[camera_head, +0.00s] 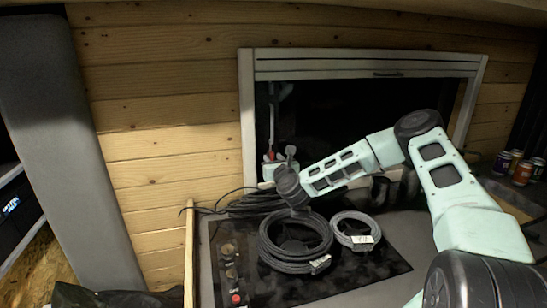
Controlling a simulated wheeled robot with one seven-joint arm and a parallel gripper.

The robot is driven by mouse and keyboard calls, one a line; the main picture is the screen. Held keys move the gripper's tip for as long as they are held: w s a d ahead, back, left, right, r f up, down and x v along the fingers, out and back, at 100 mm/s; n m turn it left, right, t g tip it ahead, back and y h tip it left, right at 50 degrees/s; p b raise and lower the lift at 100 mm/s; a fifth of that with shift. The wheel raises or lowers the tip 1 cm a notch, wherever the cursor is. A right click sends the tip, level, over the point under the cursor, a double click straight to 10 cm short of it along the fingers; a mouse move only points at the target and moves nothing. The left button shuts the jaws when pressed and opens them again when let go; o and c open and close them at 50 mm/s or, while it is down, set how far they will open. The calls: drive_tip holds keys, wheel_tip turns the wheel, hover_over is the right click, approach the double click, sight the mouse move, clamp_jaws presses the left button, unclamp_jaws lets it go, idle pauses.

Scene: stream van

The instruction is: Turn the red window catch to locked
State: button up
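The window (365,115) has a pale frame and dark glass. A small red part (270,156), which appears to be the window catch, shows at the lower left inside the frame, beside a pale upright bar. Its exact angle is too small to tell. My arm reaches in from the right, and its dark wrist end is just below and right of the red part. My gripper (290,155) seems to show as a small grey shape above the wrist, close to the red part. I cannot tell whether they touch or whether the fingers are open.
A dark coiled cable (295,262) and a smaller grey coil (343,240) lie on the black panel (350,278) below my wrist. More black cable (250,203) lies behind them. Several cans (522,172) stand at far right. A wooden edge (189,255) rises at left.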

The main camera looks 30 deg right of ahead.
drive_tip(key=shift+w, duration=0.2)
clamp_jaws()
